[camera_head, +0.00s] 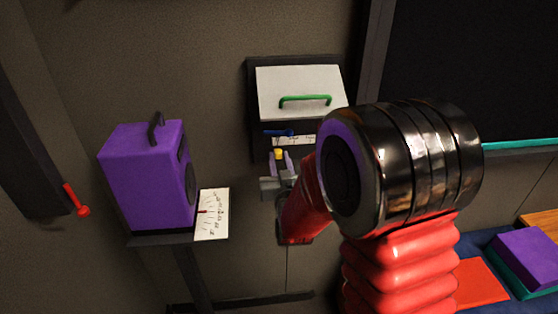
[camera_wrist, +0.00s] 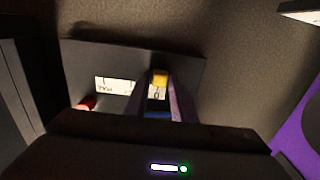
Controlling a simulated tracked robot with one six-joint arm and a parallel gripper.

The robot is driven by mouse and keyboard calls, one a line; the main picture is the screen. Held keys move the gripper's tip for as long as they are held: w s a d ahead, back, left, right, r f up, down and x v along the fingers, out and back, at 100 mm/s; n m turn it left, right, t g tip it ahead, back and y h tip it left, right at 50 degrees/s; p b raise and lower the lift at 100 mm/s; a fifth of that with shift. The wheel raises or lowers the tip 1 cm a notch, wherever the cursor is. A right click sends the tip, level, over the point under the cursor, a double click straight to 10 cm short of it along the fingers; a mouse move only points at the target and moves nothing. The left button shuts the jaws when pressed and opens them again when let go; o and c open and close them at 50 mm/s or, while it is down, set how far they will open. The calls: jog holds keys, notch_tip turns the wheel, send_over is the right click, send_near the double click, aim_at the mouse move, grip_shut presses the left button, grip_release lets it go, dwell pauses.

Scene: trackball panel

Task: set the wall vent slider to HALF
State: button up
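A dark wall panel carries a yellow knob, which shows in the head view (camera_head: 279,153) and the wrist view (camera_wrist: 160,78). I take this to be the vent slider, but its name is not readable. A white marked strip (camera_wrist: 113,85) lies beside it; I cannot read a HALF mark. My gripper (camera_head: 280,163) is at the panel. Its two purple fingers stand on either side of the yellow knob, also in the wrist view (camera_wrist: 161,92). The gap is narrow, and I cannot tell whether they press on the knob.
A blue handle (camera_head: 278,133) sits just above the yellow knob, below a white flap (camera_head: 298,84) with a green handle (camera_head: 305,101). A red knob (camera_wrist: 87,103) is on the panel in the wrist view. A purple box (camera_head: 148,180) stands on a shelf at left, beside a dial card (camera_head: 213,222).

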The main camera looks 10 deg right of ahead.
grip_shut()
dwell(0.3)
jog(key=shift+s+d, duration=0.1)
jog(key=shift+d, duration=2.4)
jog(key=shift+o, duration=2.2)
grip_release()
